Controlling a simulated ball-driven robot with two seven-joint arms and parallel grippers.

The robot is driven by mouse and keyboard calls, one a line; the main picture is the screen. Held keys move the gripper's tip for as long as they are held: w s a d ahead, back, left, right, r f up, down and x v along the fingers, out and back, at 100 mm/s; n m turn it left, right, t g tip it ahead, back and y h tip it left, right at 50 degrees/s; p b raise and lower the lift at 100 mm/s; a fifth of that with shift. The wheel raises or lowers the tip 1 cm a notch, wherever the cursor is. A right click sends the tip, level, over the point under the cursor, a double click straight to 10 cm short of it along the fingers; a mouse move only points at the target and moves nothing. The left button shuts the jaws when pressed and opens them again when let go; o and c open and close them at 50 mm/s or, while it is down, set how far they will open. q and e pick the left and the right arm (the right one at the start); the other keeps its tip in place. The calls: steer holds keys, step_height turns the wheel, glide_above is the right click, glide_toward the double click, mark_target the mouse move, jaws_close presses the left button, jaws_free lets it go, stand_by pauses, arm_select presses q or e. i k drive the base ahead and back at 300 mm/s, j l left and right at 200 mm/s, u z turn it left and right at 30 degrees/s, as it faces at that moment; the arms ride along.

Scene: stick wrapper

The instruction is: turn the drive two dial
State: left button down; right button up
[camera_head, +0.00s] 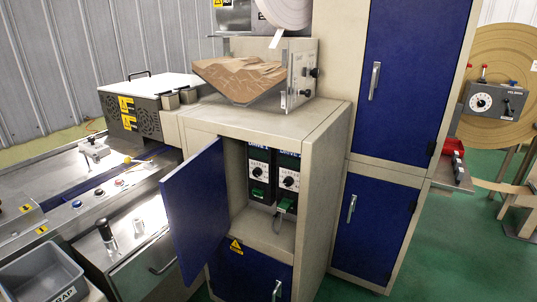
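Two dark drive units stand side by side inside the open cabinet compartment. The left drive unit has a black dial (258,171) on a white scale plate, with a green part below it. The right drive unit has a black dial (288,182) on a similar plate, with a green part and a grey cable below. The labels at their tops start with "DRIVE", but their numbers are too small to read surely. The blue cabinet door (196,215) stands open to the left. Neither of my grippers is in view, and nothing touches the dials.
Tall blue doors (375,215) are closed at the right of the compartment. A lower blue door (250,268) is closed beneath it. Machine benches and a grey bin (42,272) fill the left.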

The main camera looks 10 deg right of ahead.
mark_target(289, 180)
steer(key=i+l, duration=0.2)
steer(key=l, duration=0.95)
steer(key=i+l+u, duration=0.1)
steer(key=l, duration=1)
steer(key=i+l, duration=0.2)
steer(key=l, duration=0.95)
steer(key=i+l+u, duration=0.1)
steer(key=l, duration=1.05)
steer(key=i+l, duration=0.15)
steer(key=l, duration=0.95)
steer(key=i+l+u, duration=0.15)
steer(key=l, duration=1)
steer(key=j+z, duration=0.1)
steer(key=j, duration=1)
steer(key=k+j+z, duration=0.15)
steer(key=j, duration=0.45)
steer(key=j+z, duration=0.1)
steer(key=j, duration=0.45)
steer(key=k+j, duration=0.1)
steer(key=j, duration=0.45)
steer(key=j+z, duration=0.15)
steer(key=j, duration=0.4)
steer(key=j+z, duration=0.15)
steer(key=j, duration=0.85)
steer(key=j+z, duration=0.2)
steer(key=j, duration=0.85)
steer(key=k+j+z, duration=0.15)
steer(key=j, duration=0.85)
steer(key=i+j, duration=0.1)
steer(key=j, duration=0.35)
